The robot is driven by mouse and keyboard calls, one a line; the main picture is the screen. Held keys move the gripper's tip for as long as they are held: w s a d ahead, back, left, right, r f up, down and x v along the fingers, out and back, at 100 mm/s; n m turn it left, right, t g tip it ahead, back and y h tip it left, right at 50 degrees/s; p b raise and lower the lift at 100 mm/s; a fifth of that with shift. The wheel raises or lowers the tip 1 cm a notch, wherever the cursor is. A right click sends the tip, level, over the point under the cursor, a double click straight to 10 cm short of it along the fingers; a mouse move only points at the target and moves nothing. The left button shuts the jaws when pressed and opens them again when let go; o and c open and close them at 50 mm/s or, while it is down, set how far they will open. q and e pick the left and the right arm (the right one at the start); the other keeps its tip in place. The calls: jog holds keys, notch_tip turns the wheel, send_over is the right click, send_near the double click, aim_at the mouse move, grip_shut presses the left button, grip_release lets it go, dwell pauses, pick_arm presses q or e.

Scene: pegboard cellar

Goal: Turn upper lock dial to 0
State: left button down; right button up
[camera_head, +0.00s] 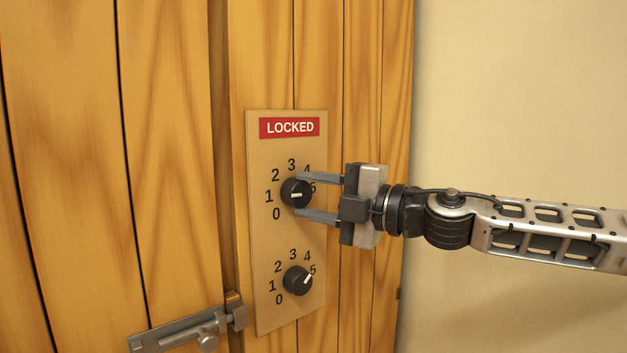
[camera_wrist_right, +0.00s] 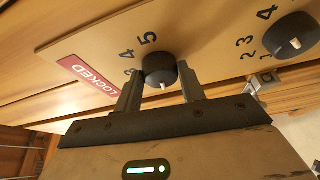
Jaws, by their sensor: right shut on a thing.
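The upper lock dial (camera_head: 296,193) is a round black knob with a white mark, on a tan panel (camera_head: 283,236) with numbers 0 to 5. Its mark lies roughly level in the head view; I cannot tell for sure which number it points at. My right gripper (camera_head: 298,194) reaches in from the right, one finger above and one below the knob, shut on it. In the right wrist view the upper dial (camera_wrist_right: 160,75) sits between the two fingertips (camera_wrist_right: 160,88). My left gripper is not in view.
A lower dial (camera_head: 297,281) has its mark toward 5. A red sign (camera_head: 289,127) above reads LOCKED. A metal bolt (camera_head: 190,328) sits at the lower left of the plank door (camera_head: 170,150). The wall (camera_head: 520,100) at right is bare.

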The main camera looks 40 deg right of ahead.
jog(key=shift+r+n+g+p, duration=0.3)
jog(key=shift+n+g+p, duration=0.1)
jog(key=shift+n+p, duration=0.4)
jog(key=n+g+h, duration=0.1)
jog(key=n, duration=0.2)
jog(key=shift+h+p, duration=0.3)
jog(key=n+h, duration=0.1)
jog(key=n, duration=0.2)
jog(key=shift+a+r+g, duration=0.1)
jog(key=shift+a+g, duration=0.05)
jog(key=shift+g, duration=0.15)
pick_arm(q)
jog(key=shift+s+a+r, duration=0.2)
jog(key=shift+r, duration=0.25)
pick_arm(e)
jog(key=shift+n, duration=0.3)
jog(key=shift+r, duration=0.1)
jog(key=o, duration=1)
jog(key=shift+c, duration=0.2)
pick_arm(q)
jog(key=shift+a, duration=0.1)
pick_arm(e)
jog(key=shift+s, duration=0.15)
